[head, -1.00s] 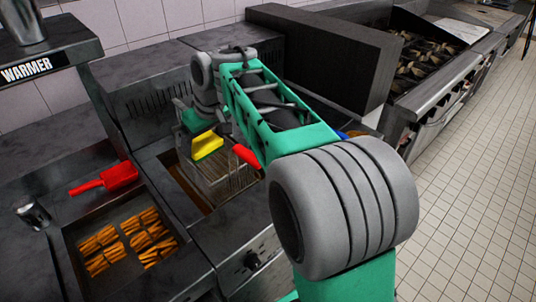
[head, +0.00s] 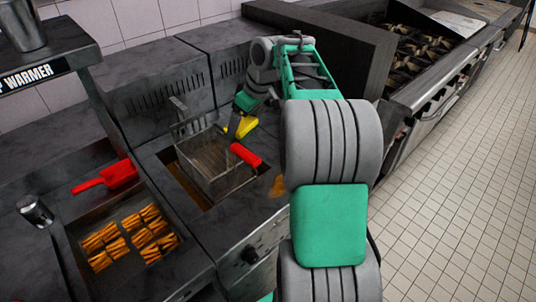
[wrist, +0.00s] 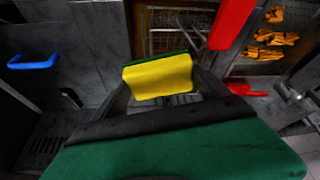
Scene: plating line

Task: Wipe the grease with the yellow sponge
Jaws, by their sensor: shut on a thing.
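The yellow sponge (head: 247,127) has a green layer, which shows along its edge in the wrist view (wrist: 158,77). My gripper (head: 240,121) is shut on it; in the wrist view a dark finger stands on each side of the sponge. In the head view the sponge is behind the fryer basket's red handle, over the dark counter right of the fryer. I cannot tell whether it touches the counter. A brown-orange grease patch (head: 277,186) lies on the counter nearer the front, right of the basket, partly hidden by my arm.
The wire fryer basket (head: 215,165) with its red handle (head: 245,154) sits at the fryer, left of the sponge. A tray of fries (head: 185,257) and a red scoop (head: 108,176) are at left. A tall dark panel (head: 345,50) stands between fryer and stove.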

